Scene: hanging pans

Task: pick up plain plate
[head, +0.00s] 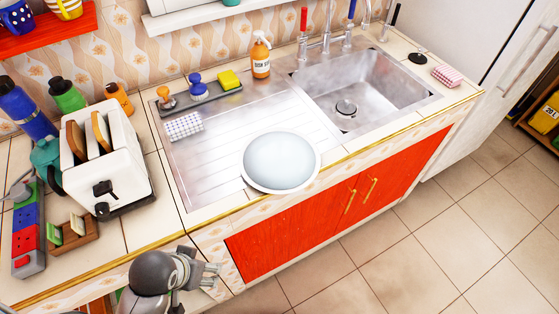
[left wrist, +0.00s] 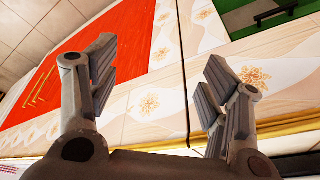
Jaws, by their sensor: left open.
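The plain plate (head: 281,162) is round and white. It lies on the drainboard of the metal sink unit, at its front edge, in the head view. My left gripper (head: 211,275) is low in front of the counter, below and to the left of the plate, apart from it. In the left wrist view its two fingers (left wrist: 160,85) are spread with nothing between them. The plate does not show in the left wrist view. My right gripper is in neither view.
A white toaster (head: 135,165) stands on the counter left of the drainboard. A checkered sponge (head: 184,126) and an orange soap bottle (head: 261,58) are behind the plate. The sink basin (head: 365,92) is to its right. Red cupboard doors (head: 335,205) are below the counter.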

